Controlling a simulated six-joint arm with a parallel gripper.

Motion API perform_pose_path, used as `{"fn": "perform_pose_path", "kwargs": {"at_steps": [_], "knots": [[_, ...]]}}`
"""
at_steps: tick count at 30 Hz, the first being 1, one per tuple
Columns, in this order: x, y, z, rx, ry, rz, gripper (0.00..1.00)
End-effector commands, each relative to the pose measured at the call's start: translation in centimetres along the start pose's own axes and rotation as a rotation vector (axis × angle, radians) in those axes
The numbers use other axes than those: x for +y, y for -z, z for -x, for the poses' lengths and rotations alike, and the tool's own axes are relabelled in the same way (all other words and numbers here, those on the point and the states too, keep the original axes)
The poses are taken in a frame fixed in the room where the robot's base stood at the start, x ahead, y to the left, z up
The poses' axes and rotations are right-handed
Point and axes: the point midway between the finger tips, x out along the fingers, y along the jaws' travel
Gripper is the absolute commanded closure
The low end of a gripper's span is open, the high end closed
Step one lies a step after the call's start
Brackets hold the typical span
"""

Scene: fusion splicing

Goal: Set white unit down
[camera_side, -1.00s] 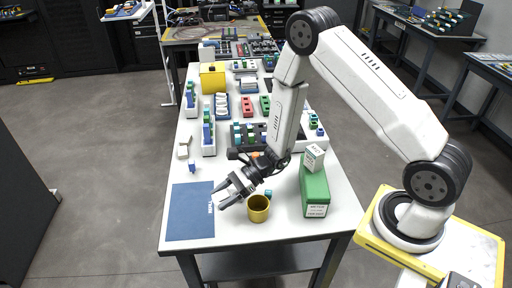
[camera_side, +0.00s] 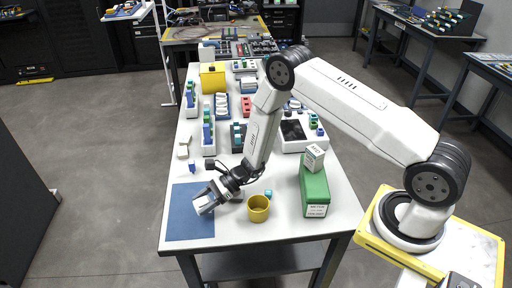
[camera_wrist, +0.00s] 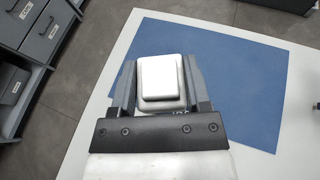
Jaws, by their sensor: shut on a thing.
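The white unit (camera_side: 204,203) is a small pale box with rounded edges. My gripper (camera_side: 208,196) is shut on it, over the blue mat (camera_side: 188,228) at the table's near left. In the wrist view, the white unit (camera_wrist: 161,78) sits between the two grey fingers of my gripper (camera_wrist: 161,85), with the blue mat (camera_wrist: 240,85) behind it. I cannot tell whether the unit's underside touches the mat or is slightly above it.
A green box (camera_side: 314,192) with a white carton (camera_side: 314,157) on top is further right. Racks of coloured parts fill the table behind. The mat's near part is clear.

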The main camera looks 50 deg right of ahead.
Motion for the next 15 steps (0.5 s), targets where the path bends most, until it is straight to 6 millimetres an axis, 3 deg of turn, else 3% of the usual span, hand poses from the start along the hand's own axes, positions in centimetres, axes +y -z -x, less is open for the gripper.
{"fn": "perform_pose_path", "kwargs": {"at_steps": [6, 15], "knots": [[-0.5, 0.6, -0.6, 0.000, 0.000, 0.001, 0.97], [-0.4, 3.0, -1.6, 0.000, 0.000, -0.001, 0.97]]}}
